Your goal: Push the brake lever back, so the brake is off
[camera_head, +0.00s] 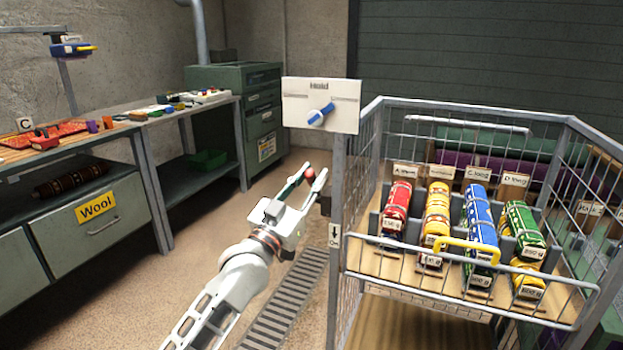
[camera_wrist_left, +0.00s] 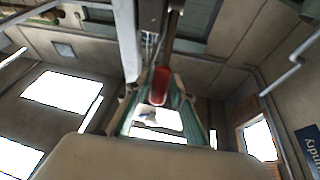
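The brake lever shows as a red knob (camera_head: 310,174) beside the grey post at the front left corner of the wire cage cart. My left gripper (camera_head: 307,176) is at the knob, its fingers spread on either side of it. In the left wrist view the red grip (camera_wrist_left: 160,86) stands between the two greenish fingers, on a dark bar; the fingers look open around it, and I cannot tell whether one touches. A small label (camera_head: 334,235) with a down arrow and "On" is on the post below. The lever's base is partly hidden. My right gripper is out of view.
A white "Hold" panel (camera_head: 320,105) with a blue knob stands above my gripper. The cage cart (camera_head: 460,285) holds several coloured rolls at right. A workbench (camera_head: 150,118) and a green cabinet (camera_head: 262,105) stand at left. A floor grate (camera_head: 285,300) lies between.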

